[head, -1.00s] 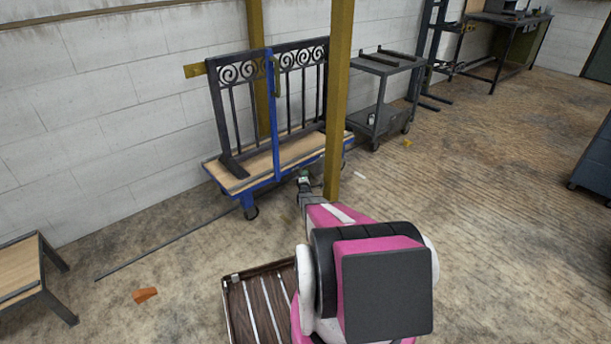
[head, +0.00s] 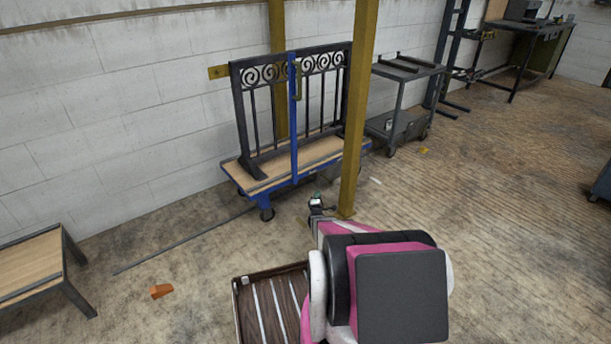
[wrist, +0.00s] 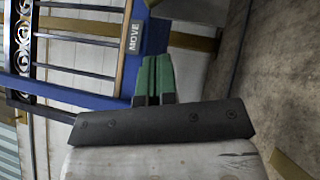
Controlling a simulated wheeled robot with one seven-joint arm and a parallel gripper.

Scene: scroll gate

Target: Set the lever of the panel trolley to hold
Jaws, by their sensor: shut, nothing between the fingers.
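The panel trolley (head: 285,178) stands by the wall in the head view, with a wooden deck, blue frame and blue upright post (head: 293,120). A dark scroll gate panel (head: 262,110) stands upright on it. In the wrist view the blue trolley edge (wrist: 128,75) carries a MOVE label (wrist: 134,37), beyond my fingertips. I cannot make out the lever or its setting; no HOLD label is readable. My gripper (head: 317,201) is low in front of the trolley's near side. Its green fingers (wrist: 154,78) are together and empty; contact with the trolley cannot be told.
A yellow post (head: 358,110) stands just right of my gripper. A grey cart (head: 402,100) is behind it. A wooden-topped bench (head: 32,262) is at left, with a long rod (head: 185,240) and orange scrap (head: 161,291) on the floor. Open floor lies to the right.

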